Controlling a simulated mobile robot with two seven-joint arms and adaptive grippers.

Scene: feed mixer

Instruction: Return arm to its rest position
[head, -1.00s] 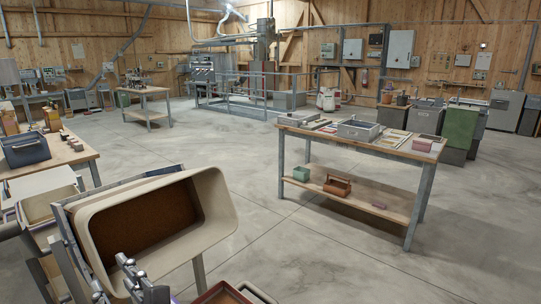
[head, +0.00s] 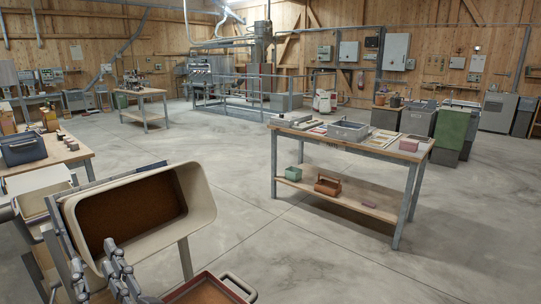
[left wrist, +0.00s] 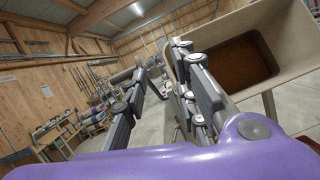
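My left gripper (head: 92,254) is at the lower left of the head view, just in front of a tilted beige bin. In the left wrist view my left gripper (left wrist: 160,60) has its two grey fingers spread apart, with nothing held between them. The beige bin (head: 203,198) has a brown inside and its opening faces me. It also shows at the upper right of the left wrist view (left wrist: 285,88), beside the right-hand finger. I cannot tell whether that finger touches the bin. My right gripper is not in view.
A reddish tray (head: 205,290) is at the bottom, close to my left gripper. A workbench (head: 400,152) with trays and a lower shelf stands at the right. A bench with a blue-grey bin (head: 22,150) is at the left. The concrete floor (head: 240,165) between is clear.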

